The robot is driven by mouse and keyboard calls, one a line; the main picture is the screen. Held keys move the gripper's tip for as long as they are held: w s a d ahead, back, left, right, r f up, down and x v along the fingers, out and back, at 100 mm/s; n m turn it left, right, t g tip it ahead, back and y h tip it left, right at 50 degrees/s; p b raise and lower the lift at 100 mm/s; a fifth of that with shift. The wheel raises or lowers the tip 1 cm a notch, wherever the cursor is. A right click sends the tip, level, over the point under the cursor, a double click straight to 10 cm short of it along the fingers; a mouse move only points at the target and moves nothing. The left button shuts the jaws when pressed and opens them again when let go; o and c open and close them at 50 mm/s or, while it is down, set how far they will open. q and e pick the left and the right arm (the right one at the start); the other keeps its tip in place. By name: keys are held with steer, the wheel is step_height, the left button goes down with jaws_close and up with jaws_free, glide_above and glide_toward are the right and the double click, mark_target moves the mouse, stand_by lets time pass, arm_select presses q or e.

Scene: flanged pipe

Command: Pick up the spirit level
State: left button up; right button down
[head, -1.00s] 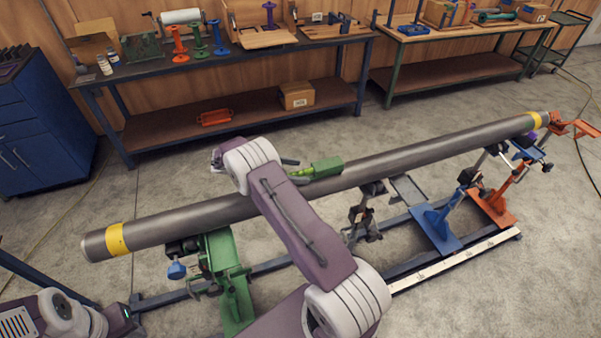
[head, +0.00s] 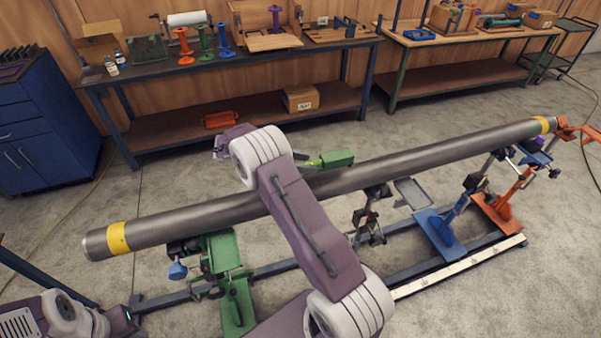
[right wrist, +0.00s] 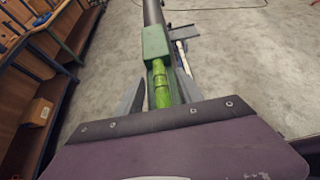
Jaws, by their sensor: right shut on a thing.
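The spirit level is a green block with a bright green vial (head: 333,158). It shows in the head view at the far upper edge of the long grey pipe (head: 420,160), near its middle. My right gripper (head: 303,160) is shut on the level, partly hidden behind my own arm. In the right wrist view the green block (right wrist: 156,45) extends beyond the two grey fingers (right wrist: 158,92), with the vial between them. The pipe runs on beyond it. Whether the level touches the pipe is hard to tell.
The pipe has yellow bands at both ends and rests on green, blue and orange stands (head: 228,275) on a rail. A workbench (head: 250,58) with parts and boxes stands behind, and a blue cabinet (head: 35,125) at the left. The floor between is clear.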

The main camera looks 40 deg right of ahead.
steer(key=s+d+r+b, duration=0.2)
steer(key=s+d+r, duration=0.4)
steer(key=s, duration=0.2)
steer(key=shift+s, duration=0.4)
